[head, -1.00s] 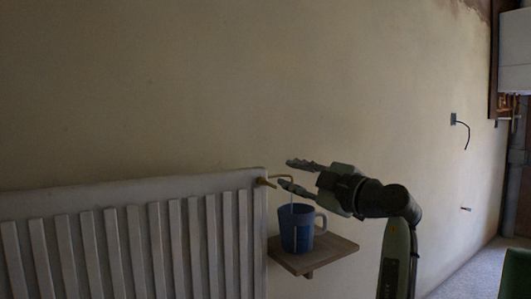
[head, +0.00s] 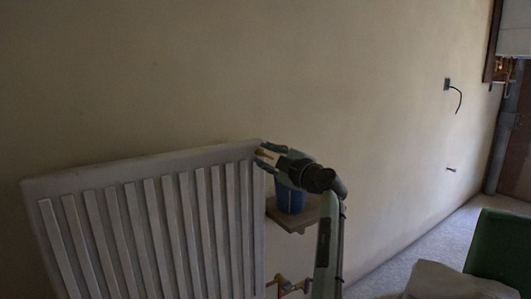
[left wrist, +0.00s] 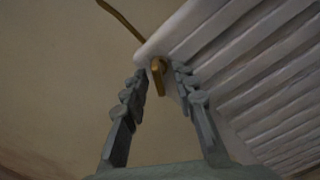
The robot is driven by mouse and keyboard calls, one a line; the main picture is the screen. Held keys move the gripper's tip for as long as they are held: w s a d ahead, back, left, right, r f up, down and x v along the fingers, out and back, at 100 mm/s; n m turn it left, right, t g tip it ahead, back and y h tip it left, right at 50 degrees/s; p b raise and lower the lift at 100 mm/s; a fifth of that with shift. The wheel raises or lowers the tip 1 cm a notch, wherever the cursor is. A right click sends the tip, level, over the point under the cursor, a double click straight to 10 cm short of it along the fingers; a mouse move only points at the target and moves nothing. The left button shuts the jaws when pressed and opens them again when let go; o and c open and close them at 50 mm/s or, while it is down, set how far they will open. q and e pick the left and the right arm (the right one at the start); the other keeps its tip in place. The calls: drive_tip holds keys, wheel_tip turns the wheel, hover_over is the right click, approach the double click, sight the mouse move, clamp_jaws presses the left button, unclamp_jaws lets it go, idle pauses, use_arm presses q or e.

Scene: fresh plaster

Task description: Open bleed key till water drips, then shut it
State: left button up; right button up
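The white radiator (head: 150,215) stands against the wall, with brass fittings (head: 264,153) at its top right corner. In the left wrist view the brass bleed key (left wrist: 158,80) stands out from the radiator corner (left wrist: 150,48), and a thin brass tube (left wrist: 122,20) runs off to the upper left. My left gripper (head: 268,154) is open, with its fingers (left wrist: 160,78) on either side of the key and gaps visible on both sides. The blue mug (head: 290,200) sits below, partly hidden by the gripper. I cannot see any water now. My right gripper is not in view.
The mug stands on a small wooden shelf (head: 282,222) beside the radiator. Brass pipework (head: 284,286) shows below. A green object (head: 502,245) and a pale bag-like object (head: 455,281) stand at lower right. A cable (head: 459,98) hangs from the wall. The upper wall is bare.

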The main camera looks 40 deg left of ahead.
use_arm(q)
drive_tip(key=shift+a, duration=0.15)
drive_tip(key=shift+c, duration=0.3)
clamp_jaws()
